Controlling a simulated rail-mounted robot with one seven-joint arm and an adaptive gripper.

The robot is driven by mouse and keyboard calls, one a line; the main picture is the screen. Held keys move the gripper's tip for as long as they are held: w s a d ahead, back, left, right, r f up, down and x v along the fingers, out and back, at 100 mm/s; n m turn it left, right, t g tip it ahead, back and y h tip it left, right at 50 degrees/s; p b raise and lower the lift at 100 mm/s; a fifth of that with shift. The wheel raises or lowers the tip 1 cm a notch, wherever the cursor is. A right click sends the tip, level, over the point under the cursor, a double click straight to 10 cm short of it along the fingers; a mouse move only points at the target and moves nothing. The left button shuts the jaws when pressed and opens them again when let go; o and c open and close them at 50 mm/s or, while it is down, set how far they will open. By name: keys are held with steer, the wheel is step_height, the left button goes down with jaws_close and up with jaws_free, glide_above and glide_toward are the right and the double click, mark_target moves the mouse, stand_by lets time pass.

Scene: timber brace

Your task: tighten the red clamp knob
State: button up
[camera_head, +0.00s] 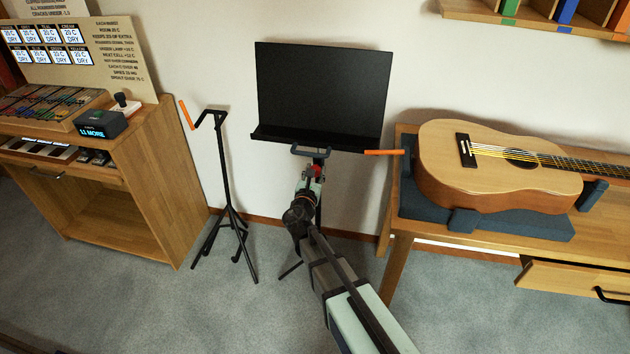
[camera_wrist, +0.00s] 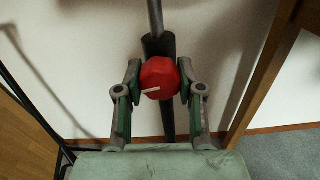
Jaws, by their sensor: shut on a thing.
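In the head view my gripper (camera_head: 312,172) is at the stand's post below the black music desk (camera_head: 320,92), and a bit of the red knob (camera_head: 317,170) shows there. The lower post is mostly hidden behind my arm.
A black tripod stand (camera_head: 226,180) with an orange-tipped arm stands left of my arm. An orange bar (camera_head: 385,152) sticks out right of the music stand. A guitar (camera_head: 500,165) lies on a blue cradle (camera_head: 520,225) on the wooden bench at right. A wooden cabinet (camera_head: 150,190) stands left.

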steer(key=m+b, duration=0.1)
steer(key=b, duration=0.1)
steer(key=m+b, duration=0.3)
steer(key=b, duration=0.1)
steer(key=shift+f+m, duration=0.3)
steer(key=m+b, duration=0.5)
steer(key=b, duration=0.2)
steer(key=m+b, duration=0.6)
steer(key=b, duration=0.2)
steer(key=shift+w+r+m, duration=0.1)
steer(key=shift+m, duration=0.3)
steer(key=m+b, duration=0.1)
steer(key=b, duration=0.1)
steer(key=m+b, duration=0.2)
steer(key=shift+r+m, duration=0.25)
steer(key=shift+m, duration=0.05)
steer(key=o, duration=1.1)
steer(key=shift+o, duration=0.2)
